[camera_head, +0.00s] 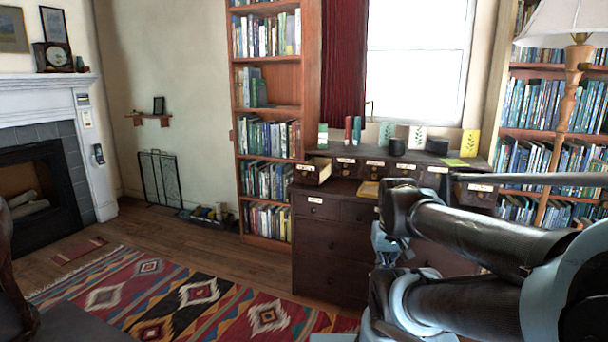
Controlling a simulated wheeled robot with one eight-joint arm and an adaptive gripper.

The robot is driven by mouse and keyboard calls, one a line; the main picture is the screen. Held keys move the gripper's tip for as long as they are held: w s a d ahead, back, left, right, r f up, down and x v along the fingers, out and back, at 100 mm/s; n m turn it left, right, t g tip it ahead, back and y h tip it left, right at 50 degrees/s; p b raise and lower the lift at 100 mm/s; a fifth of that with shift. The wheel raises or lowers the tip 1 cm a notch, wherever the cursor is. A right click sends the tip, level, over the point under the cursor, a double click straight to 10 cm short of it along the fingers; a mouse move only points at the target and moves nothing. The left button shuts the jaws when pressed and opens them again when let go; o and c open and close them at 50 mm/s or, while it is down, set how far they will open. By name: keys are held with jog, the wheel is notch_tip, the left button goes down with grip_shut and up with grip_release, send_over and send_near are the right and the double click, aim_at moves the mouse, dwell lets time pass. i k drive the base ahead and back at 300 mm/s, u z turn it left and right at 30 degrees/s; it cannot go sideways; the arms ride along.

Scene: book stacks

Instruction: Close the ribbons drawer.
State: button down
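A dark wooden desk (330,250) with a row of small labelled drawers along its top stands right of the middle. The small drawer at the row's left end (312,172) is pulled out, its pale inside showing. It has a white label, too small to read, so I cannot tell whether it is the ribbons drawer. The other small drawers, such as one near the middle (346,169), look shut where they show. My arm fills the lower right and hides part of the desk's front and right side. I cannot make out my gripper's fingers.
A patterned rug (180,296) covers the floor at left. A tall bookshelf (269,118) stands behind the desk's left side. Cups and books (387,133) stand on the desk's top. A lamp (572,100) stands at right. A dark chair (60,325) is at lower left.

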aim_at(314, 172)
jog(key=i, duration=0.85)
